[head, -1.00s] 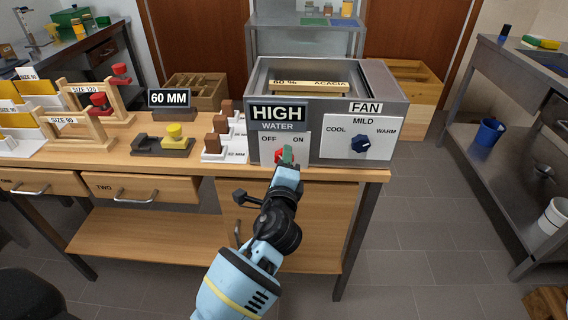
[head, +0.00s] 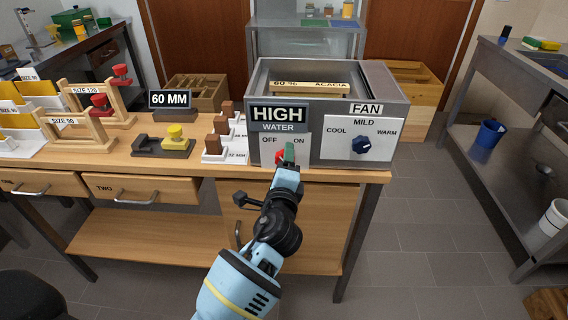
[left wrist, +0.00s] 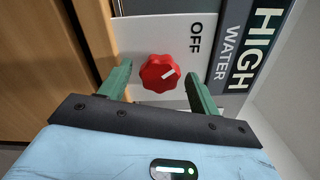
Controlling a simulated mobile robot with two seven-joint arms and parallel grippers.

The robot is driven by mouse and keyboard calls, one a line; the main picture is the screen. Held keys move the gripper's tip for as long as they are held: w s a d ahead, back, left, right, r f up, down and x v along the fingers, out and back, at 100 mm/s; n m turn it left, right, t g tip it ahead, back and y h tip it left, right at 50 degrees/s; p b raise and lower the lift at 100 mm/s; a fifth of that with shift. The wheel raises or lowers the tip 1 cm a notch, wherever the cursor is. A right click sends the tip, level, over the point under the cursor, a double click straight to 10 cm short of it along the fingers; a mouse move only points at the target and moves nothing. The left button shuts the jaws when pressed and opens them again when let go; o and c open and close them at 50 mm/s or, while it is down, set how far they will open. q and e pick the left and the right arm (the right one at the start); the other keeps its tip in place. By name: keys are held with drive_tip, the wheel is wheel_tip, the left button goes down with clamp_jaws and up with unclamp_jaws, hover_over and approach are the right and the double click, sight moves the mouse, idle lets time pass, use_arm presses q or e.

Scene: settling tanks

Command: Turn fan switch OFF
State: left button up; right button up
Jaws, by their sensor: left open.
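A red knob (left wrist: 160,72) sits on a white OFF/ON plate (head: 299,144) under the WATER sign. It also shows partly behind my gripper in the head view (head: 279,157). Its white mark slants right and slightly up in the left wrist view; ON is hidden there. My left gripper (head: 289,153) is open, with one green finger on each side of the knob in the left wrist view. I cannot tell whether they touch. My right gripper is out of view.
The tank (head: 400,95) stands at the right end of the wooden bench (head: 345,175). Small weights on white stands (head: 225,155) and a yellow-topped block (head: 174,142) are left of it. A steel counter (head: 520,75) stands right, with open floor between.

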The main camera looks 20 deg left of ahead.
use_arm(q)
drive_tip(key=v, duration=0.7)
drive_tip(key=shift+s, duration=0.4)
drive_tip(key=shift+d, duration=0.1)
drive_tip(key=s+a+f+n+g+h+p, duration=0.2)
drive_tip(key=s+f+n+g+h+p, duration=0.4)
drive_tip(key=s+f, duration=1.05)
drive_tip(key=s+a+f+n+g+p, duration=0.1)
drive_tip(key=s+n, duration=0.4)
drive_tip(key=s, duration=0.5)
drive_tip(key=s+a+f+n+g+h+p, duration=0.1)
drive_tip(key=s+n, duration=0.4)
drive_tip(key=s, duration=0.6)
drive_tip(key=shift+s+f+g+p, duration=0.3)
drive_tip(key=shift+f+p, duration=0.2)
drive_tip(key=shift+p, duration=0.15)
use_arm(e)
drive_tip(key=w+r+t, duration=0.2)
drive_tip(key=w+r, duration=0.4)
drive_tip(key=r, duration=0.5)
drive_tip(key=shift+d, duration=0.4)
